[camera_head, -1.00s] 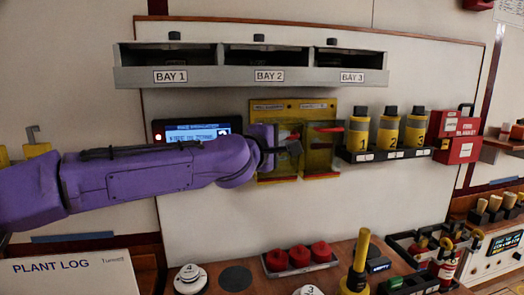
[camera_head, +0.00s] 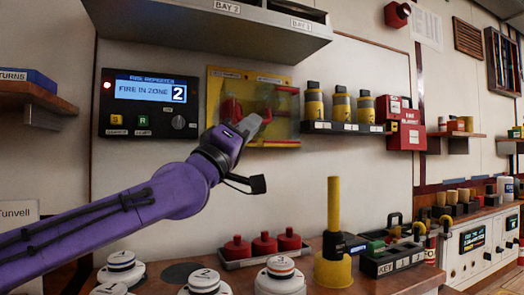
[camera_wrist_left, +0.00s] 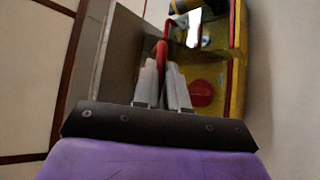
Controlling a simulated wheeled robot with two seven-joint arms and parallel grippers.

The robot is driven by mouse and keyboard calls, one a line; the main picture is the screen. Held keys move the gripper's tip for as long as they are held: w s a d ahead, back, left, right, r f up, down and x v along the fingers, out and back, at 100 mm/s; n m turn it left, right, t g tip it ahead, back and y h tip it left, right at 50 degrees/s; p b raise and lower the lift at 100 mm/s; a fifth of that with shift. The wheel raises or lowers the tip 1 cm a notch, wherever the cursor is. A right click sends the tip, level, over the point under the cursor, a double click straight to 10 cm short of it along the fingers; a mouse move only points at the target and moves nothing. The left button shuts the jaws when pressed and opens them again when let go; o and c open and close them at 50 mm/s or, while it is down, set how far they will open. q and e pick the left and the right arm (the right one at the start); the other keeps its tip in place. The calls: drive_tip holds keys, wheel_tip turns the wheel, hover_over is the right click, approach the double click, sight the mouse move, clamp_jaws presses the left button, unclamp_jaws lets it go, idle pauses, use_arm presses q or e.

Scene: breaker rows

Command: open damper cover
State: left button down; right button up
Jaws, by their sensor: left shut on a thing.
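The yellow damper panel (camera_head: 222,82) is on the wall, with red round parts on its left half and a tinted see-through cover (camera_head: 287,128) on its right half. My left gripper (camera_head: 262,116) is in front of the panel's middle. In the left wrist view the gripper (camera_wrist_left: 164,75) is shut on a red handle (camera_wrist_left: 161,50). A grey-brown flat piece (camera_wrist_left: 122,60) stands left of the fingers; I cannot tell if it is the cover seen edge-on. The yellow panel (camera_wrist_left: 219,72) with a red disc is to the right. The gripper partly hides the cover's handle in the head view.
The fire repeater box (camera_head: 150,103) is left of the panel, and a rack of yellow cylinders (camera_head: 341,107) is to the right. A grey shelf (camera_head: 210,35) overhangs above.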

use_arm(q)
wheel_tip(320, 180, down, 8)
drive_tip(key=w+b, duration=0.1)
drive_tip(key=b, duration=0.2)
drive_tip(key=shift+a, duration=0.4)
use_arm(e)
drive_tip(key=shift+w+a+f, duration=0.1)
drive_tip(key=shift+w+f, duration=0.05)
drive_tip(key=shift+f, duration=1)
drive_tip(key=shift+w+a+f, duration=0.1)
drive_tip(key=shift+f, duration=1.05)
use_arm(q)
drive_tip(key=shift+w+a, duration=0.1)
drive_tip(key=c, duration=1.4)
unclamp_jaws()
drive_tip(key=shift+o, duration=1.2)
drive_tip(key=shift+w+f, duration=0.3)
drive_tip(key=shift+w, duration=0.15)
drive_tip(key=b+v, duration=0.1)
drive_tip(key=v, duration=0.9)
drive_tip(key=shift+s, duration=0.5)
use_arm(e)
drive_tip(key=shift+w+f, duration=0.1)
drive_tip(key=shift+f, duration=0.55)
